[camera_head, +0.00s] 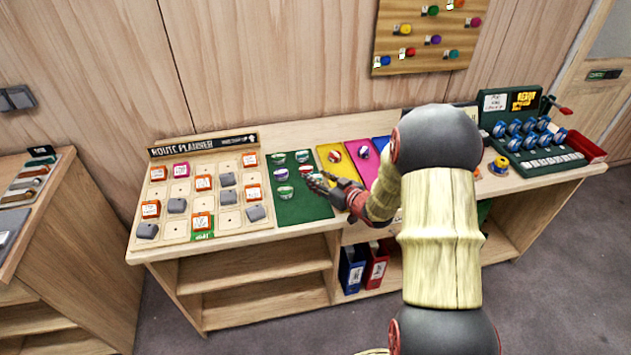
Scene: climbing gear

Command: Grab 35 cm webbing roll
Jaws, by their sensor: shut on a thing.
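Several small webbing rolls with pale labels sit on a dark green mat (297,212) on the bench; one is the roll at the mat's front left (285,192). My gripper (318,184) reaches in from the right, low over the mat's right side. It is shut on a small webbing roll, which its dark fingers mostly hide. The labels are too small to read, so I cannot tell which roll is 35 cm. I cannot tell whether the held roll touches the mat.
Left of the mat is a route planner board (232,212) with cards and grey blocks. Yellow (341,166), pink and blue mats lie to the right, with rolls on some. A green rack (540,155) stands at the right end. My arm hides part of the bench.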

